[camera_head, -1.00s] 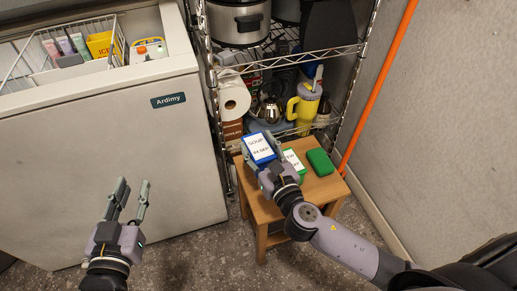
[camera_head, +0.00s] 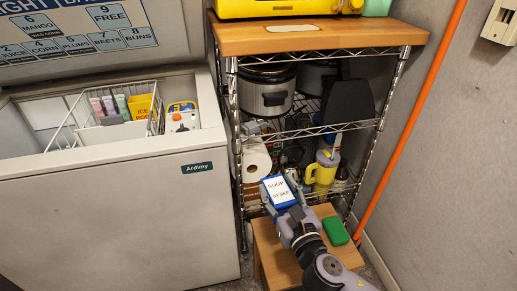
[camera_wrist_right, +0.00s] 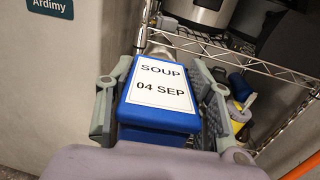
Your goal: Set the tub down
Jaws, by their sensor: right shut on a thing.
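The blue tub (camera_head: 279,191) has a white label reading SOUP 04 SEP. My right gripper (camera_head: 285,203) is shut on it, one finger on each side. In the right wrist view the tub (camera_wrist_right: 157,110) sits between the grey fingers, label facing the camera. The tub is over the back part of the small wooden table (camera_head: 268,255), in front of the wire rack; I cannot tell whether its base touches anything. A green tub (camera_head: 335,231) lies on the table to the right of my wrist. My left gripper is out of view.
An open chest freezer (camera_head: 110,215) is on the left. An orange pole (camera_head: 412,120) leans at the right wall.

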